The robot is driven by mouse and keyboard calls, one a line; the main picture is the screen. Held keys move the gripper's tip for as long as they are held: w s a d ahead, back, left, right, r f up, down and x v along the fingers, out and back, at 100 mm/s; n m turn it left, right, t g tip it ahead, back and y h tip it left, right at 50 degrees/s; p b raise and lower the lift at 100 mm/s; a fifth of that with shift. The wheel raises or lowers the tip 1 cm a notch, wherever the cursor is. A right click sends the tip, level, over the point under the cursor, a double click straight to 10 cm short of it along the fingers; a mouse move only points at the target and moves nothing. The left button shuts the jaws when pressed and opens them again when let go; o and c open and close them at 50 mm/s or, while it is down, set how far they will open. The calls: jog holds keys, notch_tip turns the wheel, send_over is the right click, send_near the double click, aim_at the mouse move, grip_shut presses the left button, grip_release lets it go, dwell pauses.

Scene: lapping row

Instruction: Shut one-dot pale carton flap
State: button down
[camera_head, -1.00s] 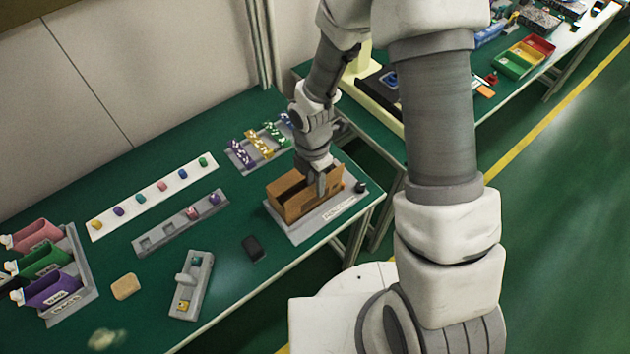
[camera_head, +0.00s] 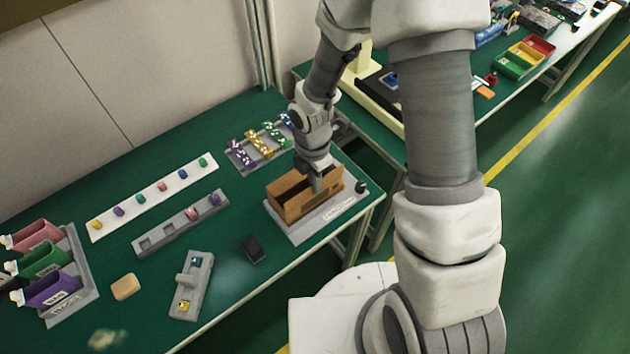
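A brown open-topped box (camera_head: 296,206) stands on a pale grey base plate (camera_head: 318,223) at the table's right end. It is the only carton-like thing I see; I cannot make out a dot or a pale flap on it. My gripper (camera_head: 318,186) points down at the box's front right side, its fingertips at or just inside the near wall. The fingers look close together, but they are too small to tell whether they are open or shut. My wrist hides part of the box's back right.
A dark block (camera_head: 253,249) lies left of the box. Behind it is a grey rack (camera_head: 240,158) with coloured pieces. A slotted grey strip (camera_head: 165,232) and a grey lever fixture (camera_head: 186,302) lie left. A small dark knob (camera_head: 361,187) is right of the box.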

jog(key=shift+w+a+g+p, duration=0.1)
jog(key=shift+g+p, duration=0.2)
dwell(0.7)
jog(key=shift+w+a+f+g+h+b, duration=0.25)
jog(key=shift+w+f+g+h+b, duration=0.25)
jog(key=shift+g+h, duration=0.7)
jog(key=shift+w+a+f+g+h+b, duration=0.25)
jog(key=shift+g+h+b, duration=0.5)
jog(key=shift+g, duration=0.85)
jog(key=shift+w+a+f+g+h+b, duration=0.3)
jog(key=shift+w+g+h+b, duration=0.2)
jog(key=shift+g+h, duration=0.75)
jog(key=shift+r+g, duration=0.1)
jog(key=shift+g, duration=0.25)
jog(key=c, duration=1.1)
grip_release()
jog(key=shift+o, duration=0.2)
jog(key=shift+r, duration=0.15)
